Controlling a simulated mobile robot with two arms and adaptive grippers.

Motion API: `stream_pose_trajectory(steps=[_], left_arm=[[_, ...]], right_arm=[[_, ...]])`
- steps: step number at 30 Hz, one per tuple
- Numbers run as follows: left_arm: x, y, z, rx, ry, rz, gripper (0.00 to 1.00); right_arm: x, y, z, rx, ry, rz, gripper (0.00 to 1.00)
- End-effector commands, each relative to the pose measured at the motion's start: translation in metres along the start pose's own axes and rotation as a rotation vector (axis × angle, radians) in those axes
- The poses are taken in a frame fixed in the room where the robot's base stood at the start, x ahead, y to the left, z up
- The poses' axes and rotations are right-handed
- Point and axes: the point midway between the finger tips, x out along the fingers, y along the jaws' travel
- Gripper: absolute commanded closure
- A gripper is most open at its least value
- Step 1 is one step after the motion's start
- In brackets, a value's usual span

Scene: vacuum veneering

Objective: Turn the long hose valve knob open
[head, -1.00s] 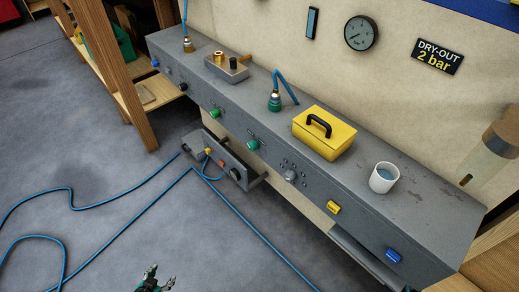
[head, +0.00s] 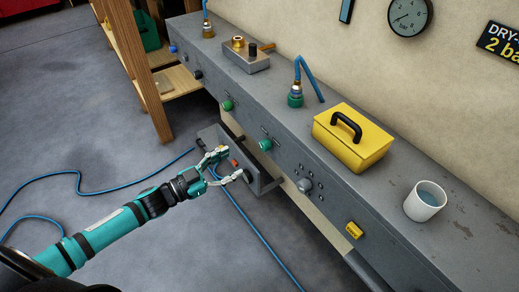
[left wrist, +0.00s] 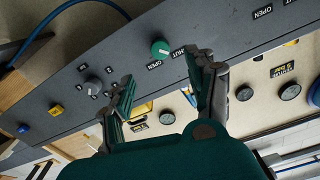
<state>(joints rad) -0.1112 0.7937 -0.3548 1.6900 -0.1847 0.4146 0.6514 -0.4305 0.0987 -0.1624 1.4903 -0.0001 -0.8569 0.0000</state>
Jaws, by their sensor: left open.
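Two green knobs sit on the bench's grey front panel in the head view, one farther back (head: 227,105) and one nearer (head: 265,145). The frames do not show which serves the long hose. In the left wrist view a green knob (left wrist: 160,48) with OPEN and SHUT labels lies ahead of the fingers; it looks like the nearer one, beside the grey selector dial (head: 304,185). My left gripper (head: 234,163) is open and empty, below and left of that knob in the head view, apart from it. Its fingers also show in the left wrist view (left wrist: 160,70). My right gripper is out of view.
A low grey box (head: 262,183) sits behind the left gripper, under the panel. Blue hose (head: 125,180) runs over the floor. A yellow case (head: 353,140) and a white cup (head: 424,202) stand on the bench top.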

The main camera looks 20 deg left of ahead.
Motion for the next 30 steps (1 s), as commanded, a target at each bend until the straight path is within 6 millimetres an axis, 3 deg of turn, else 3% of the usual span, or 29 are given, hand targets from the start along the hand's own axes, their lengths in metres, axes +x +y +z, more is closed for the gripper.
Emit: stream_pose_trajectory(steps=[6,13,19,27,30], left_arm=[[0.05,-0.001,-0.001,0.001,0.004,-0.001,0.43],[0.088,-0.001,0.0,0.0,0.001,-0.002,0.43],[0.102,0.0,0.001,0.0,-0.001,-0.001,0.43],[0.104,0.0,0.001,0.0,-0.002,-0.001,0.43],[0.103,0.0,0.001,0.0,-0.002,-0.001,0.53]], right_arm=[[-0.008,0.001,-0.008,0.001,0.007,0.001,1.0],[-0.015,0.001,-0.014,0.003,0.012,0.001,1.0],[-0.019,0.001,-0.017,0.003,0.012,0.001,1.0],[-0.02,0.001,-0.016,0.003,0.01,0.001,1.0],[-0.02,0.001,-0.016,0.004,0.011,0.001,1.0]])
